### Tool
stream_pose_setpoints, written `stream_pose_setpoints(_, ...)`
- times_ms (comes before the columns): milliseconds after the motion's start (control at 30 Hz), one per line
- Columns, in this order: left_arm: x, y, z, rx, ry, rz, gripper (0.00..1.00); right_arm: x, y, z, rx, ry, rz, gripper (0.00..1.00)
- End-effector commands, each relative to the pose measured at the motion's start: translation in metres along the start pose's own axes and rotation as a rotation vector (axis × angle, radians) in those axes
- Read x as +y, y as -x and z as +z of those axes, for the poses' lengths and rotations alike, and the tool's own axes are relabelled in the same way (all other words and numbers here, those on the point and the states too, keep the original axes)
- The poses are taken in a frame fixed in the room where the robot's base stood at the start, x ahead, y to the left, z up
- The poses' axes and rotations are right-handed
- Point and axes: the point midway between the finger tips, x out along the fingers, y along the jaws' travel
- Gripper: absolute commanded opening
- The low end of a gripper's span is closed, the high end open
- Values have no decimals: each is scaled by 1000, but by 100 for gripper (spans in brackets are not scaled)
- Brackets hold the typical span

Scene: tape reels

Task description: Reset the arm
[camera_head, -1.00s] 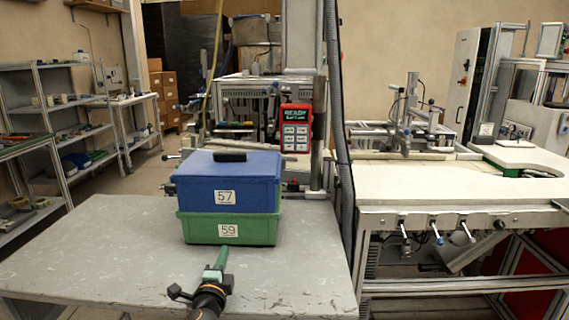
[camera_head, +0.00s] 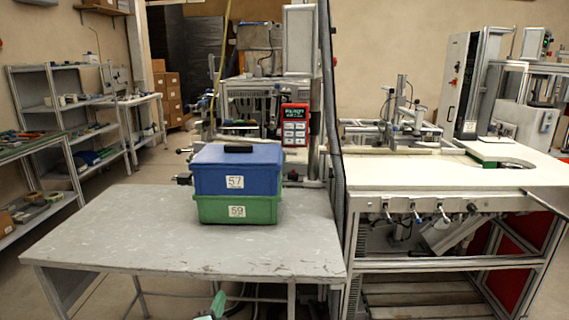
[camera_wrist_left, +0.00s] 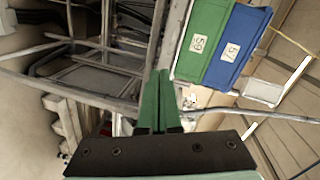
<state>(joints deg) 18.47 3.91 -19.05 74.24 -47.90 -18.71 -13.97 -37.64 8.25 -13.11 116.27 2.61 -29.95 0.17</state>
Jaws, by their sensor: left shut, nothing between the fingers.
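My left gripper (camera_head: 217,306) shows only as a green tip at the bottom edge of the head view, below the front edge of the grey table (camera_head: 130,245). In the left wrist view its two green fingers (camera_wrist_left: 159,100) are together, with nothing between them. A blue box (camera_head: 262,180) labelled 57 sits on a green box (camera_head: 262,211) labelled 59 on the table. The left wrist view also shows the green box (camera_wrist_left: 203,30) and the blue box (camera_wrist_left: 239,45), apart from the fingers. My right gripper is in neither view.
A white workbench (camera_head: 420,174) with knobs along its front stands to the right. A red control panel (camera_head: 294,125) is behind the boxes. Shelves (camera_head: 85,110) with small parts stand at the left. The table's left and front areas are clear.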

Motion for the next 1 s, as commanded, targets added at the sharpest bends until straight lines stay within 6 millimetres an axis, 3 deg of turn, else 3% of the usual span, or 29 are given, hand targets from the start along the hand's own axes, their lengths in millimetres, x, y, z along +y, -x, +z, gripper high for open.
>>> stream_pose_setpoints(167, 56, 67, 21, -50, 276, 149, 0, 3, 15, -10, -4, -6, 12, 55)
stream_pose_setpoints(300, 95, 136, 35, -117, 529, 269, 0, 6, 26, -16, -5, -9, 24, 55)
stream_pose_setpoints(433, 119, 205, 42, -195, 762, 369, 0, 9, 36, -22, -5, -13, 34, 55)
stream_pose_setpoints(600, 133, 284, 45, -298, 1014, 468, 0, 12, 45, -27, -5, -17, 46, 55)
stream_pose_setpoints(700, 134, 314, 44, -343, 1113, 502, 0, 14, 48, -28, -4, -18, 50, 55)
stream_pose_setpoints(800, 135, 331, 44, -369, 1171, 520, 0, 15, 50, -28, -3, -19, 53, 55)
stream_pose_setpoints(1000, 136, 337, 43, -378, 1192, 527, 0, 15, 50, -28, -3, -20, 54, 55)
